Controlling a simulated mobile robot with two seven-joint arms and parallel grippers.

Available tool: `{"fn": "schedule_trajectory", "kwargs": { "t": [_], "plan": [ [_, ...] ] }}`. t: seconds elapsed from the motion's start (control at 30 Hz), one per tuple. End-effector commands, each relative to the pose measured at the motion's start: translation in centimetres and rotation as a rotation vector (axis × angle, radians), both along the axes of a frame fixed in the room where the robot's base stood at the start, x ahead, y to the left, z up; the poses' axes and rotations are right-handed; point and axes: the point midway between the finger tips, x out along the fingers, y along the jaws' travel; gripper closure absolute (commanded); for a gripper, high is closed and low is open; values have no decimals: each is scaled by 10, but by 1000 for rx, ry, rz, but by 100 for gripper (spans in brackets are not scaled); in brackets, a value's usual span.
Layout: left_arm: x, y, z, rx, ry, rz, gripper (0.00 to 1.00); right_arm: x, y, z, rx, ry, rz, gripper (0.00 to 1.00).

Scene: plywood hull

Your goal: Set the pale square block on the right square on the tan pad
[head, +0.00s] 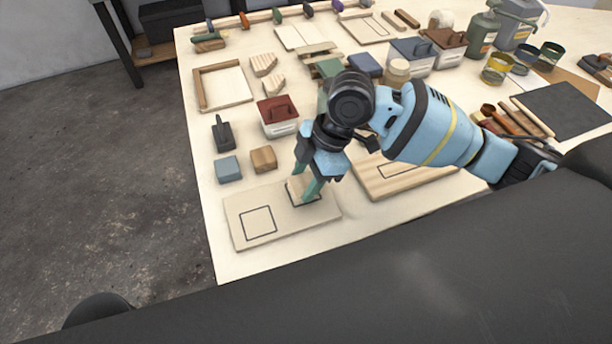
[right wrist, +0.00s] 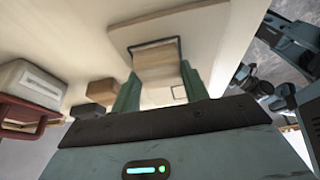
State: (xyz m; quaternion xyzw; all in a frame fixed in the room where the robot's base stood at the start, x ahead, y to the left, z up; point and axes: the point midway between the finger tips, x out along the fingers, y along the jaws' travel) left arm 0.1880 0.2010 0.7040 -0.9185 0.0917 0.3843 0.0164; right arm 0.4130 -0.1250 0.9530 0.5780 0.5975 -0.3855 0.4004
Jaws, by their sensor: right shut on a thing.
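The tan pad (head: 282,222) lies at the near left of the table, with two dark-outlined squares. The left square (head: 258,223) is empty. My right gripper (head: 304,192) points down over the right square and is shut on the pale square block (head: 296,187). In the right wrist view the block (right wrist: 155,60) sits between the two fingers, with dark outline showing beside it. The fingers hide part of the block and square. I cannot tell whether the block touches the pad. My left gripper cannot be made out.
A blue-grey block (head: 228,168) and a wooden block (head: 263,159) stand just behind the pad. A red-lidded box (head: 278,116) is farther back. A striped wooden board (head: 400,180) lies right of the pad. The table's left edge is close to the pad.

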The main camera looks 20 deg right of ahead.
Motion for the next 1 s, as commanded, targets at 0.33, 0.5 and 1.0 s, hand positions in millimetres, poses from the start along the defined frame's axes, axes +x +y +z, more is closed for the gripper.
{"fn": "schedule_trajectory", "kwargs": {
  "t": [0.33, 0.5, 1.0],
  "plan": [
    [0, 0, 0, -1, 0, 1, 64, 0, 0, 0, 0, 0, 0, 45],
    [0, 0, 0, 0, 0, 0, 64, 0, 0, 0, 0, 0, 0, 30],
    [1, 3, 1, 9, -3, -8, 64, 1, -12, 29, 0, -5, -2, 30]
  ]
}}
